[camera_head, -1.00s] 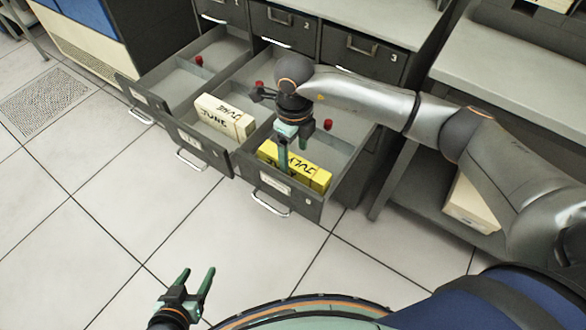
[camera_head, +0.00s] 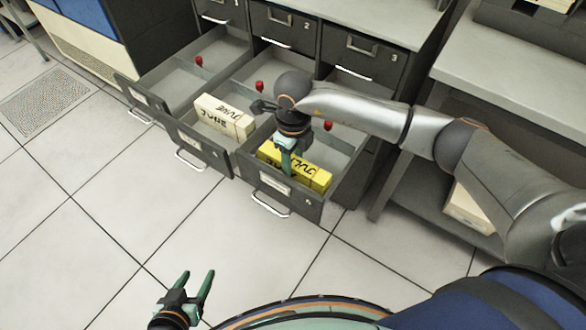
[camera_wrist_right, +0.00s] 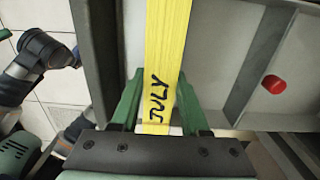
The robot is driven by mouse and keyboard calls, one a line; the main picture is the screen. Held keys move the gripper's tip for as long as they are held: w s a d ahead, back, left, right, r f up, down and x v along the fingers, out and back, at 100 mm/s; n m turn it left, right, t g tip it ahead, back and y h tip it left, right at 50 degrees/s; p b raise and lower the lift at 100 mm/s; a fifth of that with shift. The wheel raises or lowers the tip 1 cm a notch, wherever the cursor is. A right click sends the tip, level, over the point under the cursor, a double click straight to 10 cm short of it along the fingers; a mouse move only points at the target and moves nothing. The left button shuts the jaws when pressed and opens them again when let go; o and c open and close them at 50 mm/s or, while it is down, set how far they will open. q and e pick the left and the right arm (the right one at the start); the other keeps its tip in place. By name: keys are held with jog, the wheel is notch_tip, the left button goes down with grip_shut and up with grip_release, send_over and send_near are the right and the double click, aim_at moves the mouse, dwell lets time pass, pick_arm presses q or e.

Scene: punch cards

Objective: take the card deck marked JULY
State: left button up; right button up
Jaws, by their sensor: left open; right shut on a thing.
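The yellow card deck marked JULY (camera_head: 310,175) lies in the open drawer at the right of the row (camera_head: 262,183). In the right wrist view the deck (camera_wrist_right: 166,40) runs up between the fingers, its JULY lettering facing the camera. My right gripper (camera_head: 287,165) reaches down into that drawer and is shut on the deck; it also shows in the right wrist view (camera_wrist_right: 154,108), one green finger on each side. The drawer's front partly hides the deck's lower part. My left gripper (camera_head: 196,284) is open and empty above the floor, at the bottom of the head view.
A cream deck marked JUNE (camera_head: 224,116) lies in the middle open drawer. The left open drawer (camera_head: 185,80) shows no deck. Red knobs stand in the drawers. A grey table (camera_head: 520,110) with a shelf below stands at the right. The tiled floor (camera_head: 90,240) in front is clear.

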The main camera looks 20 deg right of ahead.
grip_shut()
jog(key=shift+r, duration=0.1)
dwell(0.3)
